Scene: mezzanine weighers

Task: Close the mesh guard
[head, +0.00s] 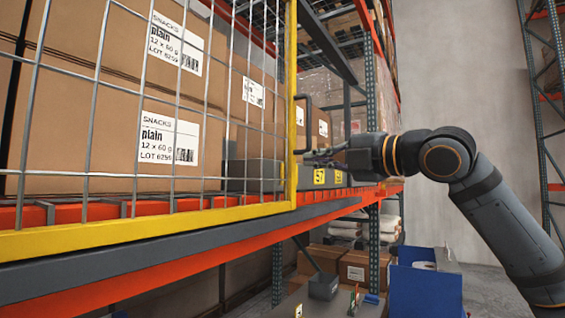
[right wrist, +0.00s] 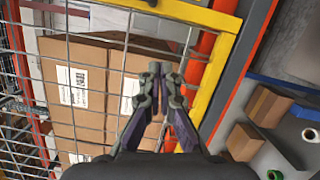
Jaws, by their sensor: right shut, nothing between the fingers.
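The mesh guard (head: 150,231) is a yellow frame with grey wire mesh, standing across the front of the cartons at the left of the head view. Its yellow frame also shows in the right wrist view (right wrist: 216,76). I cannot tell whether it sits fully flush with the rack. A dark bent bar (head: 303,97) shows beside its right upright. My right gripper (head: 312,153) is by that upright, shut and empty; whether it touches the guard is unclear. In the right wrist view its fingertips (right wrist: 161,80) are together before the mesh. My left gripper is out of view.
Large cartons (head: 90,100) with white labels stand behind the mesh. The orange and grey shelf beam (head: 180,248) runs below the guard. Yellow number tags (head: 319,176) show by my gripper. A blue bin (head: 425,288) and small cartons (head: 362,268) are lower down.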

